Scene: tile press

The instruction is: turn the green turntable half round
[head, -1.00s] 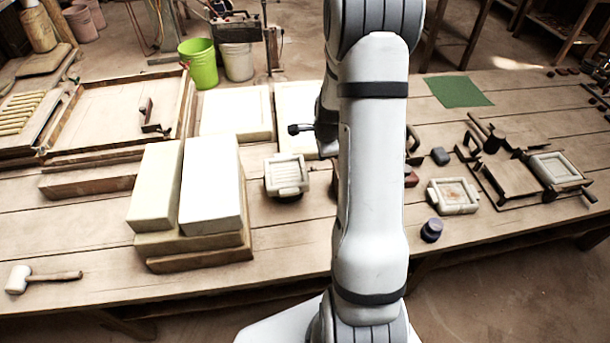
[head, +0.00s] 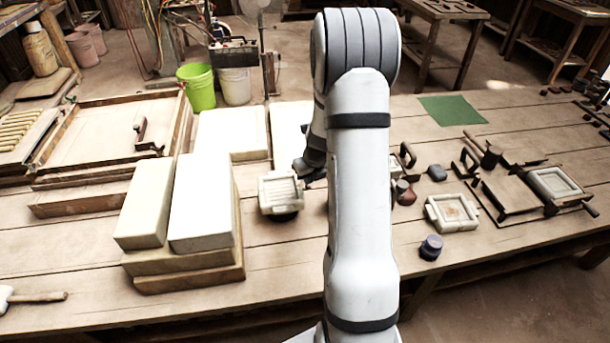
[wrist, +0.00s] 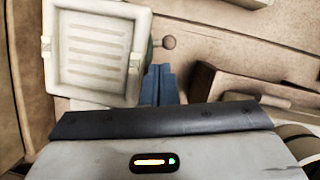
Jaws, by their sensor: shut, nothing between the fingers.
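A pale rectangular mould with a ribbed floor (head: 279,188) sits on a dark round base, just right of the white blocks. In the wrist view the mould (wrist: 97,47) hides most of what is under it. A thin green edge of the turntable (wrist: 149,52) shows at its right side, with a small round knob (wrist: 169,42) sticking out. My gripper (wrist: 161,72) is shut and empty, its fingertips beside the mould's lower right side and below the knob in the picture. I cannot tell whether they touch. In the head view my gripper (head: 306,168) is partly hidden by my arm.
White blocks (head: 202,205) on boards stand close left of the mould. Pale slabs (head: 232,132) lie behind it. A wooden block (wrist: 245,90) is right of my fingers. A green sheet (head: 452,110) and another mould (head: 452,212) lie farther right.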

